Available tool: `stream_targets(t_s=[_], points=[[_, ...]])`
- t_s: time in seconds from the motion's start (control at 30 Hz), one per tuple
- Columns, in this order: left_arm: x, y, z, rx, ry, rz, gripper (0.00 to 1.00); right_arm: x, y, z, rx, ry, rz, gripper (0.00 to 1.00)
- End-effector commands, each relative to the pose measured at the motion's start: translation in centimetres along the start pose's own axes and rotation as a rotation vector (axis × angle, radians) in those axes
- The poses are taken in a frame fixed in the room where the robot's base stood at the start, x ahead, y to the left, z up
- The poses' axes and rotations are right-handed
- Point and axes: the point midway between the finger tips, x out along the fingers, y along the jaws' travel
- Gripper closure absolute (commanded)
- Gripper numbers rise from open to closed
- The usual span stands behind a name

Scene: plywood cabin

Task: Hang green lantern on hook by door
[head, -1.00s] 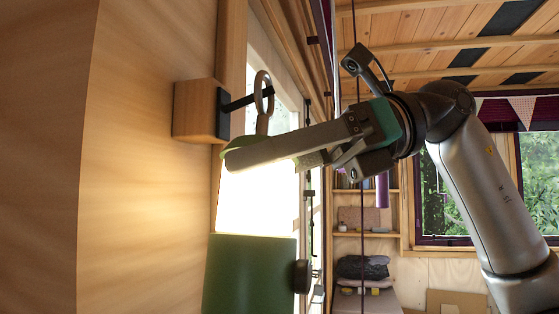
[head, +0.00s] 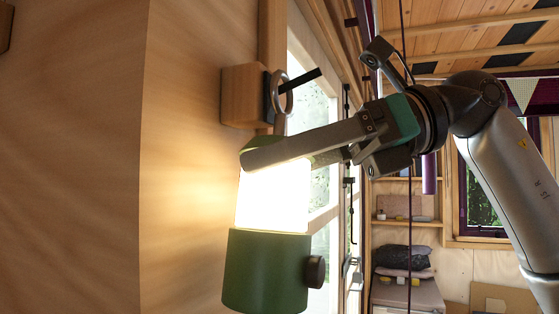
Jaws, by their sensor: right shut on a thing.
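The green lantern (head: 265,270) hangs upright, with a green base, a glowing white middle, a green cap and a metal ring (head: 289,104) on top. My right gripper (head: 258,152) is shut on its cap, reaching in from the right. The hook (head: 304,77) is a dark peg sticking out from a wooden block (head: 243,95) on the wall. The peg appears to pass through the ring, with its tip showing to the right of it. The far finger is mostly hidden. My left gripper is not in view.
The plywood wall corner (head: 145,150) stands close to the left of the lantern. A glazed door or window frame (head: 325,215) is just behind it. Shelves (head: 408,222) and a bench with cushions (head: 403,258) are farther back.

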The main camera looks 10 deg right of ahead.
Motion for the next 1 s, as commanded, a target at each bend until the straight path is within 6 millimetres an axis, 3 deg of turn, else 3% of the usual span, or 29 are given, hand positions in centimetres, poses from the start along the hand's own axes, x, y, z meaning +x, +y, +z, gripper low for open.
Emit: stream_targets(t_s=[0.33,0.37,0.53,1.0], points=[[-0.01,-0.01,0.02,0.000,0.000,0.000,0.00,-0.07,0.02,0.07,0.000,-0.003,0.000,1.00],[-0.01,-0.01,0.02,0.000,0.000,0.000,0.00,-0.07,0.02,0.07,0.000,-0.003,0.000,0.22],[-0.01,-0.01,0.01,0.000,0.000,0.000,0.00,-0.06,0.02,0.05,0.000,-0.002,0.000,0.03],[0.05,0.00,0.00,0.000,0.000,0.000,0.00,-0.28,-0.03,-0.02,0.001,0.000,-0.001,0.00]])
